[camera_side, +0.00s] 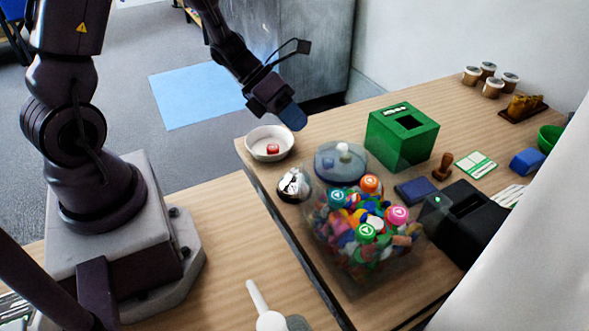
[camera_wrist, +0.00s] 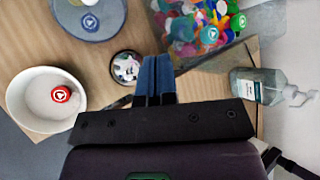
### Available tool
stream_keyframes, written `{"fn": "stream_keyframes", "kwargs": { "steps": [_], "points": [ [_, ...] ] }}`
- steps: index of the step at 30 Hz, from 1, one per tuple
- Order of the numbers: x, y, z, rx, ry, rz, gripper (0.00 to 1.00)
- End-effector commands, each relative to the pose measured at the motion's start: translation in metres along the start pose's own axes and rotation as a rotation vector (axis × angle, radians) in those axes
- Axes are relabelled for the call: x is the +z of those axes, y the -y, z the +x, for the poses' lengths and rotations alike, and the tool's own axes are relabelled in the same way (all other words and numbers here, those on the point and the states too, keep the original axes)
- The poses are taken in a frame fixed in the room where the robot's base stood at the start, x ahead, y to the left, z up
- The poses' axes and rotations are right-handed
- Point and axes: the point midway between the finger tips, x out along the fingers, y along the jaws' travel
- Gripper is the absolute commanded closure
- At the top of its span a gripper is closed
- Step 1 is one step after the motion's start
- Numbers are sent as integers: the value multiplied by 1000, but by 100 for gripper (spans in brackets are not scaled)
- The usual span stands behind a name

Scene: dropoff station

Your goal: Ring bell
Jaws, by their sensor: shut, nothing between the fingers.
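The bell (camera_side: 293,185) is a small shiny silver dome on a dark base. It stands near the edge of the table, in front of the white bowl in the side view. In the wrist view the bell (camera_wrist: 126,66) lies just left of the fingertips. My gripper (camera_side: 293,116) hangs in the air above the table, higher than the bell and apart from it. Its blue fingers are together with nothing between them, as the wrist view also shows (camera_wrist: 157,60).
A white bowl (camera_side: 252,147) holds a red piece (camera_side: 273,149). A round bluish lid (camera_side: 327,172) and a clear bin (camera_side: 345,275) of colourful pieces stand beside the bell. A green box (camera_side: 388,148) is behind. A pump bottle (camera_wrist: 257,87) shows at right in the wrist view.

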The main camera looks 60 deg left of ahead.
Motion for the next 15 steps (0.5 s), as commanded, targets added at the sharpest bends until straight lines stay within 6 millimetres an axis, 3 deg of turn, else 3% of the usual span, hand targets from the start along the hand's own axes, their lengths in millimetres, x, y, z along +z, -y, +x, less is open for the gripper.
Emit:
{"fn": "stream_keyframes", "kwargs": {
  "steps": [15],
  "points": [
    [-34, -34, 46, -1, -3, -3, 100]
  ]
}}
